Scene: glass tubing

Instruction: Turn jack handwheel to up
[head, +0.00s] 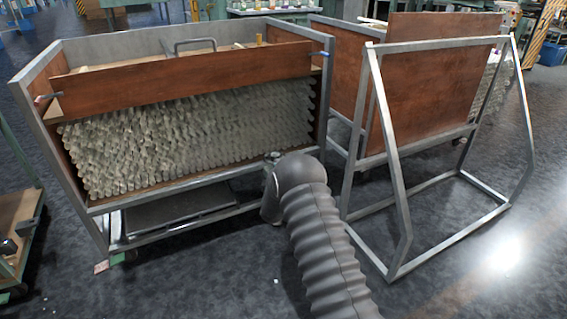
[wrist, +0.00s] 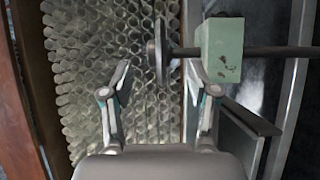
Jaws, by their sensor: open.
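The handwheel (wrist: 156,52) shows nearly edge-on in the wrist view as a thin grey disc on a dark shaft. The shaft runs right through a worn pale green block (wrist: 220,50). My gripper (wrist: 159,80) is open, its two fingers spread to left and right. The wheel appears between the fingertips in the picture, at or just beyond them; I cannot tell whether they touch it. Nothing is visibly held. In the head view my ribbed arm hides the gripper and most of the area around it, and the handwheel cannot be made out there.
A metal-framed cart (head: 190,182) with wooden boards holds many stacked glass tubes (head: 190,125) on the left. An empty slanted metal frame (head: 400,190) stands right of my arm, near a second wooden-sided cart (head: 430,95). Open floor (head: 500,250) lies at the lower right.

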